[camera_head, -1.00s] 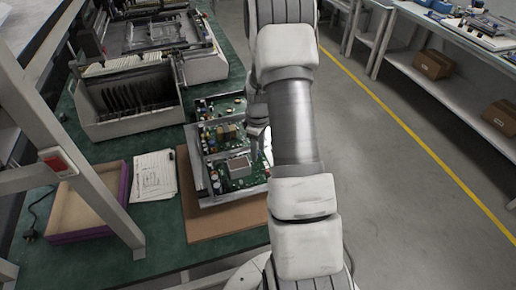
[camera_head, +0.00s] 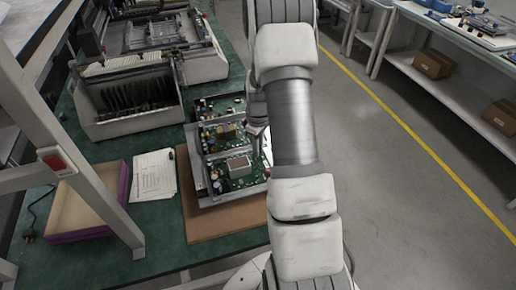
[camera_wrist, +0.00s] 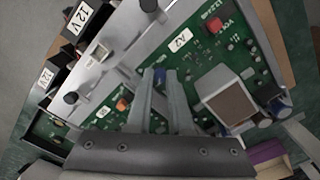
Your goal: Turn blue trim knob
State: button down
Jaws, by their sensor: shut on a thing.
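The blue trim knob (camera_wrist: 160,75) shows as a small patch of blue between my fingertips in the wrist view. My gripper (camera_wrist: 161,80) is shut on it, and the fingers hide most of it. The knob stands on a green circuit board (camera_wrist: 232,62) beside a white "A2" label (camera_wrist: 181,41). In the head view my gripper (camera_head: 258,136) reaches down at the right side of the open electronics chassis (camera_head: 222,196), largely hidden by my arm. The blue knob cannot be made out there.
An orange knob (camera_wrist: 123,104) and a red knob (camera_wrist: 213,25) are near my fingers. A tall metal-cased block (camera_wrist: 228,104) stands close on the right. Black connectors labelled "12V" (camera_wrist: 82,13) line the left. A brown board (camera_head: 225,222) lies under the chassis.

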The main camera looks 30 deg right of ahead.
jog(key=m+b, duration=0.1)
jog(key=m, duration=0.3)
jog(key=shift+b, duration=0.3)
jog(key=m+b, duration=0.1)
jog(key=m, duration=0.3)
jog(key=shift+m, duration=0.3)
jog(key=m, duration=0.4)
jog(key=shift+m, duration=2.3)
jog(key=c, duration=0.8)
grip_release()
notch_tip(320, 180, up, 18)
jog(key=shift+f+p, duration=0.25)
jog(key=shift+p, duration=0.25)
